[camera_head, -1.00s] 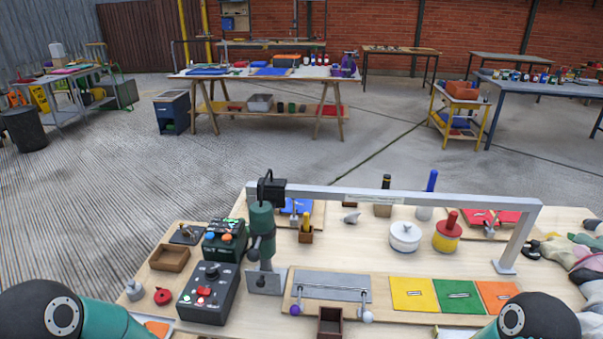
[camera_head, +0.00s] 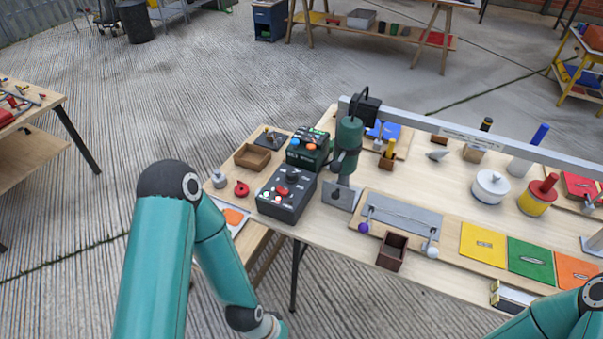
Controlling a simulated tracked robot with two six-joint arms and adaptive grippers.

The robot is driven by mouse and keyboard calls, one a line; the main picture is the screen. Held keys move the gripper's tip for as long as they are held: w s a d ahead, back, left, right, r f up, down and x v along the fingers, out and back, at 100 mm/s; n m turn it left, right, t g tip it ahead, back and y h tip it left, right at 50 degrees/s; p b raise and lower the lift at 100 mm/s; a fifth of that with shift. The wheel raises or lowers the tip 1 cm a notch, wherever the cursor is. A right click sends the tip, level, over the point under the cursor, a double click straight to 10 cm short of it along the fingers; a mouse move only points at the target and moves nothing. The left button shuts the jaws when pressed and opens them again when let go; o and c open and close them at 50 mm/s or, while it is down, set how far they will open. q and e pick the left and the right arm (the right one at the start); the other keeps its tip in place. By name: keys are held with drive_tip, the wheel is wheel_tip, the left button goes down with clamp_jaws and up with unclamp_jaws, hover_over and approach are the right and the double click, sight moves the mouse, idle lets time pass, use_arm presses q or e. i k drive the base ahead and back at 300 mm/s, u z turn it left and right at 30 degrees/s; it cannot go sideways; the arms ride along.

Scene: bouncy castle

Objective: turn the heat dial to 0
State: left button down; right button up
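A dark control box (camera_head: 278,207) stands at the left end of the workbench. A black round knob (camera_head: 292,177) sits on its top face, with red and white controls in front. My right arm enters at the lower right corner. Neither gripper is in view.
A wooden tray (camera_head: 252,157) and a red knob-shaped piece (camera_head: 241,188) lie left. A brown open box (camera_head: 391,252) is at the front edge.

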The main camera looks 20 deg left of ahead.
sight(291, 177)
drive_tip(key=z, duration=0.15)
drive_tip(key=k, duration=1.2)
drive_tip(key=u, duration=0.75)
drive_tip(key=i, duration=1)
drive_tip(key=z, duration=0.05)
